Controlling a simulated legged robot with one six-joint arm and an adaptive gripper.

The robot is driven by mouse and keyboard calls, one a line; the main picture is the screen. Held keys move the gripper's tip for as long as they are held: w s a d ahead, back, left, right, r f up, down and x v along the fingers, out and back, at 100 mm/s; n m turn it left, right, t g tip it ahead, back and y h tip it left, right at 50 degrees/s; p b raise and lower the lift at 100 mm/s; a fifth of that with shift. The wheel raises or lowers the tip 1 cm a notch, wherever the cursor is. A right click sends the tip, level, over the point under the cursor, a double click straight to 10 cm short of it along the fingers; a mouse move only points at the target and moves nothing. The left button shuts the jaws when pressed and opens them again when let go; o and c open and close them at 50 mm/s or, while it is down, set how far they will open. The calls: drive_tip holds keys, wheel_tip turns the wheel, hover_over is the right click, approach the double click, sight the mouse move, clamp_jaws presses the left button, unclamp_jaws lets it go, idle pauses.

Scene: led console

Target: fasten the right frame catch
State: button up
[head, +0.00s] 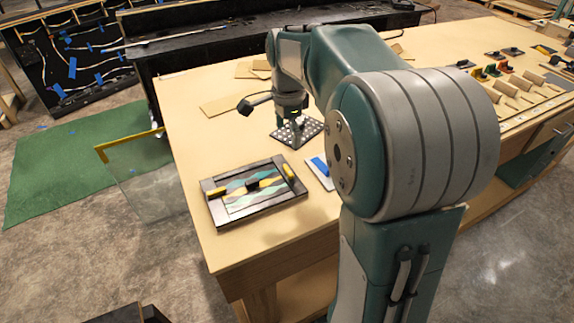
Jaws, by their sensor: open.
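A dark rectangular frame (262,209) lies on the tabletop near its left edge. It surrounds a panel of wavy coloured stripes (240,200) with a small black block (253,184) at its middle. A yellow catch, the right frame catch (288,173), sits on the frame's right side. Another yellow catch (216,192) sits on the left side. Whether either is fastened is too small to tell. My gripper (296,136) is open, pointing down, up and to the right of the frame and apart from the right catch. It appears empty.
A black dotted board (312,127) lies behind and below my gripper. A blue and white item (319,168) lies right of the frame, partly hidden by my arm. Cardboard pieces (224,104) lie farther back. A clear yellow-topped panel (150,190) stands left of the table (200,150).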

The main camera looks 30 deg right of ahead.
sight(288, 170)
wheel_tip(288, 170, down, 10)
drive_tip(key=shift+f, duration=0.2)
drive_tip(key=c, duration=1.1)
